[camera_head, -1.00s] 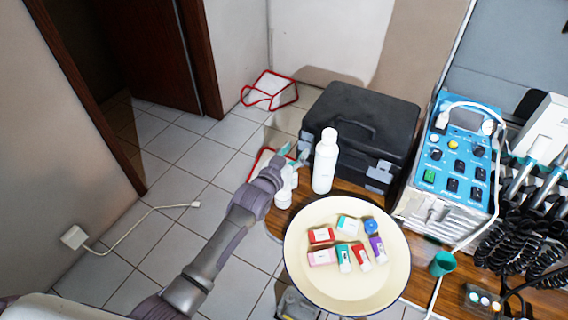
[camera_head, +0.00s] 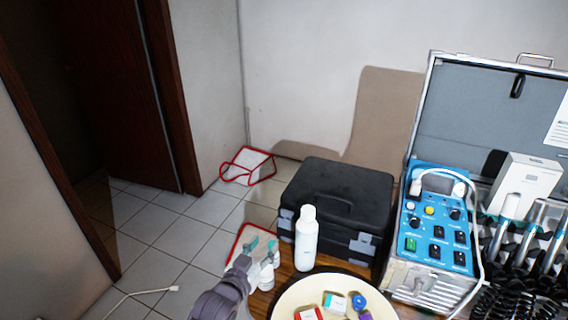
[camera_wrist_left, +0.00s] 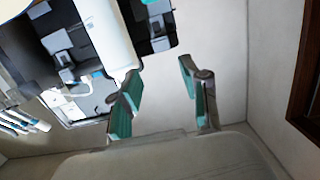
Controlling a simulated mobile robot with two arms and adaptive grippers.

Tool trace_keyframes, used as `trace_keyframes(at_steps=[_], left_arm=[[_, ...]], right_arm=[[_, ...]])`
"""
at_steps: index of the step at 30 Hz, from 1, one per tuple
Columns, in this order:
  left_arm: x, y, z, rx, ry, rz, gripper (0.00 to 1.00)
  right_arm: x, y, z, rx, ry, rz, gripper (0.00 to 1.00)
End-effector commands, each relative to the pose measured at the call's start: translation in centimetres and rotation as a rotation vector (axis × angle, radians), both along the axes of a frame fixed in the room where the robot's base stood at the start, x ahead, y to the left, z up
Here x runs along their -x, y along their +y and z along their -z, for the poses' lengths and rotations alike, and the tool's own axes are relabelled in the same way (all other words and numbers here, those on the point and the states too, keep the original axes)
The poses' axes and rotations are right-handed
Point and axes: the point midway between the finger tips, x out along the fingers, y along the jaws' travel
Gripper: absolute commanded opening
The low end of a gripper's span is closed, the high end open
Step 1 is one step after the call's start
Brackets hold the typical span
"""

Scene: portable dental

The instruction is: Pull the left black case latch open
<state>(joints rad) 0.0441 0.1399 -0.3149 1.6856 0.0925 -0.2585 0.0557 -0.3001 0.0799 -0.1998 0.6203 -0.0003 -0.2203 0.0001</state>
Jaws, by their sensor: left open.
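The black case (camera_head: 338,196) stands closed at the back of the wooden table, with its handle on top. Its left latch (camera_head: 286,219) is a grey plate on the front face, partly behind the white bottle (camera_head: 306,240); it looks flat against the case. The right latch (camera_head: 362,243) is in clear view. My left gripper (camera_head: 262,246) is open and empty, left of the bottle and in front of the case's left end, apart from the latch. In the left wrist view, the open teal-padded fingers (camera_wrist_left: 160,97) show below the left latch (camera_wrist_left: 158,32).
A small white bottle (camera_head: 267,277) stands close beside my left gripper. A cream round tray (camera_head: 287,298) with small boxes is in front. The blue control unit (camera_head: 436,222) and its open metal case are right. Tiled floor lies left of the table.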

Motion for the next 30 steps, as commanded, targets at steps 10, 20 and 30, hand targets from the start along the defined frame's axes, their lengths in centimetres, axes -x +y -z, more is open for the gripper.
trace_keyframes(at_steps=[10,20,30], left_arm=[[10.4,3.2,5.3,-0.108,0.399,-0.057,0.46],[23.4,7.4,7.2,-0.224,0.811,-0.114,0.46],[32.4,10.1,6.2,-0.293,1.068,-0.151,0.46]], right_arm=[[0.0,0.0,0.0,0.000,0.000,0.000,0.40],[0.0,0.0,0.0,-0.001,0.000,0.000,0.40],[0.0,0.0,0.0,-0.001,0.000,0.000,0.40]])
